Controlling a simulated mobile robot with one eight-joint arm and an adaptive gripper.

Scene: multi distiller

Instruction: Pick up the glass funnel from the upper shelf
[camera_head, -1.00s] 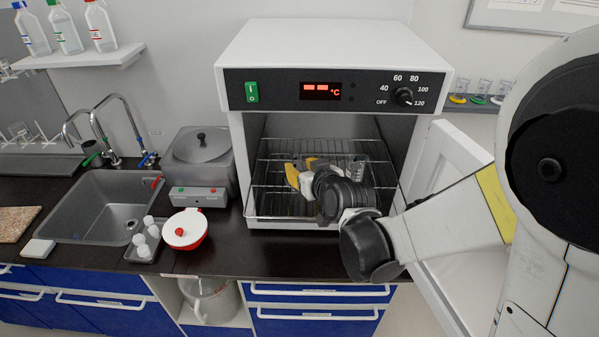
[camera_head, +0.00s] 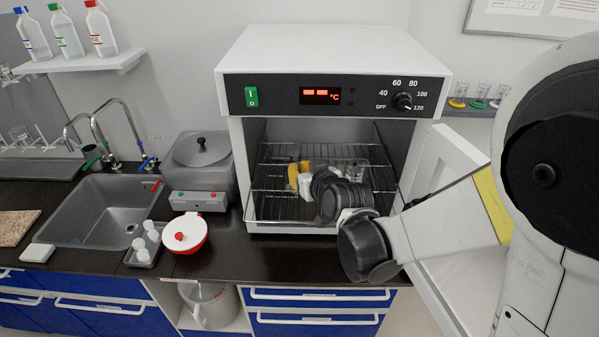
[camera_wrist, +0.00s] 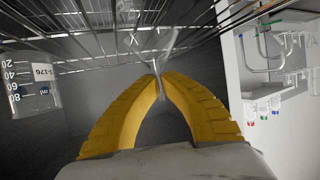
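My gripper (camera_head: 299,172) is inside the open oven, at the wire rack level. In the wrist view its two yellow fingers (camera_wrist: 160,80) curve together, and their tips close on a thin, clear piece of glass. This looks like the stem of the glass funnel (camera_wrist: 173,45), whose outline is faint against the wires. In the head view the funnel is hard to make out behind my wrist and the rack wires. The upper shelf (camera_head: 275,161) is a wire rack that shows around my gripper.
A graduated glass beaker (camera_wrist: 33,90) stands close on the left in the wrist view. The oven (camera_head: 335,48) has walls close around my arm, and its open door (camera_head: 440,165) is at the right.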

